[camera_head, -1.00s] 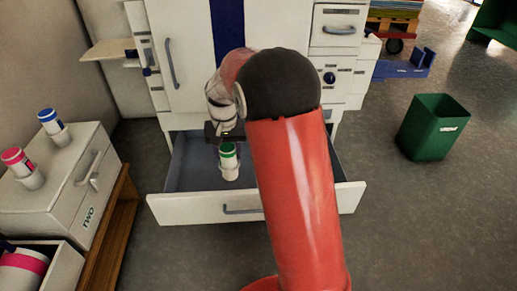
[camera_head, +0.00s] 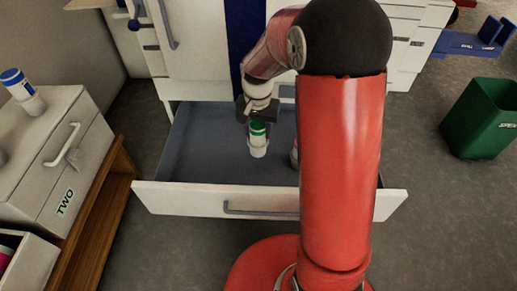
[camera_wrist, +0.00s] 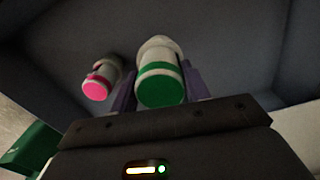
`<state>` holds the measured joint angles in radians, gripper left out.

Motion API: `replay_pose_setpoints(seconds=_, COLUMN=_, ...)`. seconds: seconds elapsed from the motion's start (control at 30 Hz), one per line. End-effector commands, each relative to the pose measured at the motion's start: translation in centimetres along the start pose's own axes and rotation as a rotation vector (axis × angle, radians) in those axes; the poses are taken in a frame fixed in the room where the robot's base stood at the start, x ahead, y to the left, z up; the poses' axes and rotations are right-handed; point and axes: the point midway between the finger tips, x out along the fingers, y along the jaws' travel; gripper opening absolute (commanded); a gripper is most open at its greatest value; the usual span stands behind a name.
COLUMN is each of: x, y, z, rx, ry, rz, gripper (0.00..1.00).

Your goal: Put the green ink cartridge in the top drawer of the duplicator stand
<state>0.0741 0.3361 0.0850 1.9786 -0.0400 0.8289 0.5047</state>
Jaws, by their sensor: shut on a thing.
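The green ink cartridge (camera_head: 258,142) is a white cylinder with a green band, upright in the head view. My gripper (camera_head: 258,119) is shut on its upper end, also seen in the wrist view, where the cartridge (camera_wrist: 160,83) shows its green end. They are over the open grey-lined drawer (camera_head: 200,160) of the white duplicator stand. I cannot tell whether the cartridge's lower end touches the drawer floor. A pink-ended cartridge (camera_wrist: 97,86) is in the drawer, beside the green one in the wrist view; my arm mostly hides it in the head view.
A white cabinet (camera_head: 60,150) labelled TWO stands at the left on a wooden base, with a blue-topped cartridge (camera_head: 22,88) on it. A green bin (camera_head: 485,118) is on the floor at the right. The drawer's left part is empty.

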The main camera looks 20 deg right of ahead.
Motion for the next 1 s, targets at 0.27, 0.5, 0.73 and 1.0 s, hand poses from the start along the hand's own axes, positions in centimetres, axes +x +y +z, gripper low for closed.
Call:
replay_pose_setpoints(seconds=0.27, x=3.8, y=0.0, z=-0.1, rx=-0.001, ry=0.001, rz=0.0, gripper=0.2)
replay_pose_setpoints(seconds=0.5, x=6.6, y=0.0, z=0.0, rx=-0.001, ry=-0.002, rz=0.001, gripper=0.2)
replay_pose_setpoints(seconds=0.73, x=8.1, y=0.0, z=-0.1, rx=0.0, ry=0.002, rz=-0.001, gripper=0.2)
replay_pose_setpoints(seconds=1.0, x=8.5, y=0.0, z=-0.1, rx=-0.001, ry=0.001, rz=0.0, gripper=0.2)
